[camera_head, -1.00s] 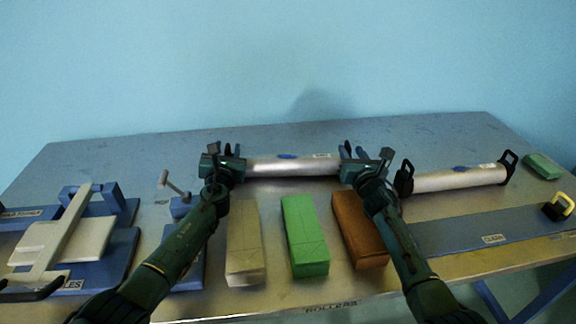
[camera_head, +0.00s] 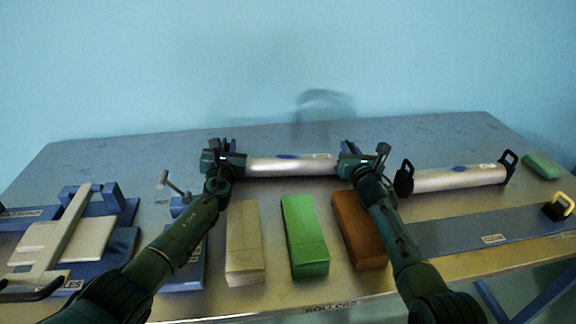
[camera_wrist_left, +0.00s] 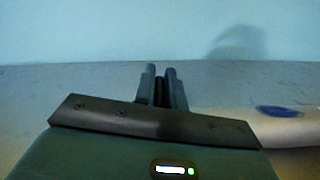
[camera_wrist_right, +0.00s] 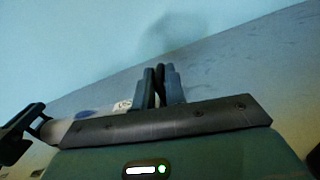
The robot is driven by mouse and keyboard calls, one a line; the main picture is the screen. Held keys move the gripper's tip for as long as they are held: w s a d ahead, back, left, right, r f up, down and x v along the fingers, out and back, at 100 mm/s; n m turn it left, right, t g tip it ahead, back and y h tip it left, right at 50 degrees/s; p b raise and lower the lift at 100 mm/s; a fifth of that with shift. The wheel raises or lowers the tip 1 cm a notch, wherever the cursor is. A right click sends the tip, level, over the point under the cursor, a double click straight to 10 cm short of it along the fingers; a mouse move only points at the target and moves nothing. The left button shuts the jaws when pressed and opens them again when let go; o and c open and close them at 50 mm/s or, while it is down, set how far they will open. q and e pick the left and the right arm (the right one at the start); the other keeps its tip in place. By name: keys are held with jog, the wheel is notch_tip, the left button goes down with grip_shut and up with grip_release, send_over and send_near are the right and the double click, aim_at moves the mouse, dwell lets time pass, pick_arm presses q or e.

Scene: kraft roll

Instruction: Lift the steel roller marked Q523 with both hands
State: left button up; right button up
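A silver steel roller (camera_head: 265,167) with a blue oval mark lies near the back of the table; its label is too small to read. My left gripper (camera_head: 219,149) is at its left end and my right gripper (camera_head: 366,152) at its right end. In the left wrist view the fingers (camera_wrist_left: 161,88) are close together on a dark piece, apparently the roller's end handle. In the right wrist view the fingers (camera_wrist_right: 161,86) are likewise nearly together around a dark piece. The handles are mostly hidden. No clear gap shows under the roller.
A second silver roller (camera_head: 455,179) with black handles lies just right of my right gripper. Beige (camera_head: 243,240), green (camera_head: 305,237) and brown (camera_head: 358,230) blocks lie in front. A blue fixture (camera_head: 122,245) stands left, a blue-grey plate (camera_head: 455,232) right.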

pick_arm(q)
grip_shut()
pick_arm(e)
grip_shut()
dwell(0.4)
